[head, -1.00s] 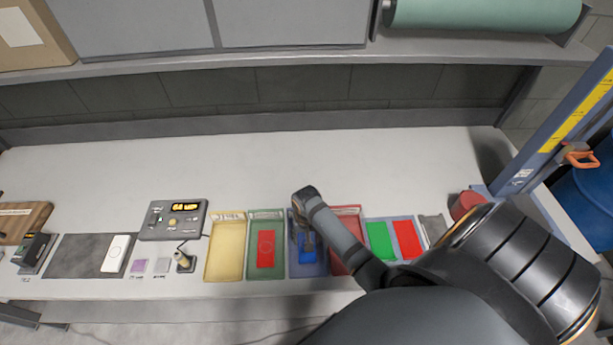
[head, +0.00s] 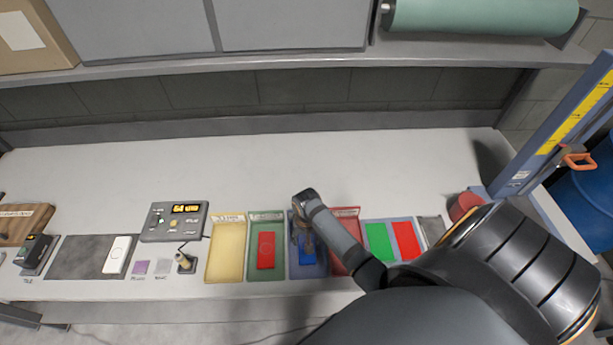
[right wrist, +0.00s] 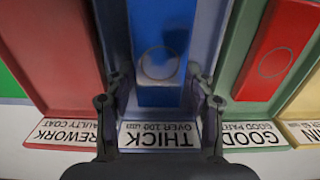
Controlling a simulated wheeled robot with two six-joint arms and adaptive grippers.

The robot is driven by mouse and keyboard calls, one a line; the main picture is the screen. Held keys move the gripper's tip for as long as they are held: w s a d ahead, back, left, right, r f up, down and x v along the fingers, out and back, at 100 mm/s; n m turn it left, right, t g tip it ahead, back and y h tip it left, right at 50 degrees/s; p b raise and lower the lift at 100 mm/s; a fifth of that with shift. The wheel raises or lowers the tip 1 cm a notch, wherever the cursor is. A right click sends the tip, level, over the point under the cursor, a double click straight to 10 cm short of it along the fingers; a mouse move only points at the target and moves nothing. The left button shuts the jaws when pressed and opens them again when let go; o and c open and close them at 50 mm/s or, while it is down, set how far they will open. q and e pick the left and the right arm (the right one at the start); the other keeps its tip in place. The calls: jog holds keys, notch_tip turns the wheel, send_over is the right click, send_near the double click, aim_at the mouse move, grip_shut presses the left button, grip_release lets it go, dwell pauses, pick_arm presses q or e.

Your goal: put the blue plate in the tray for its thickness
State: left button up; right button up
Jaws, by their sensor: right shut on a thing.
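The blue plate (head: 307,259) is in the blue tray (head: 322,268), partly hidden by my right gripper in the head view. In the right wrist view, the blue plate (right wrist: 165,25) has a faint ring mark and lies between my fingers, inside the blue tray (right wrist: 206,40). Whether the plate rests on the tray floor is hard to tell. My left gripper is out of view.
The green tray (head: 280,225), labelled GOOD, holds a red plate (head: 266,251). The yellow tray (head: 226,250) is empty. The red tray (head: 346,212) is labelled REWORK. A green plate (head: 379,241) and a red plate (head: 405,240) lie further right. A gauge box (head: 174,221) stands left.

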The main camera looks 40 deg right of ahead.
jog(key=shift+f+b, duration=0.3)
jog(key=shift+f, duration=0.3)
jog(key=o, duration=1.4)
jog(key=shift+c, duration=0.2)
notch_tip(320, 180, up, 12)
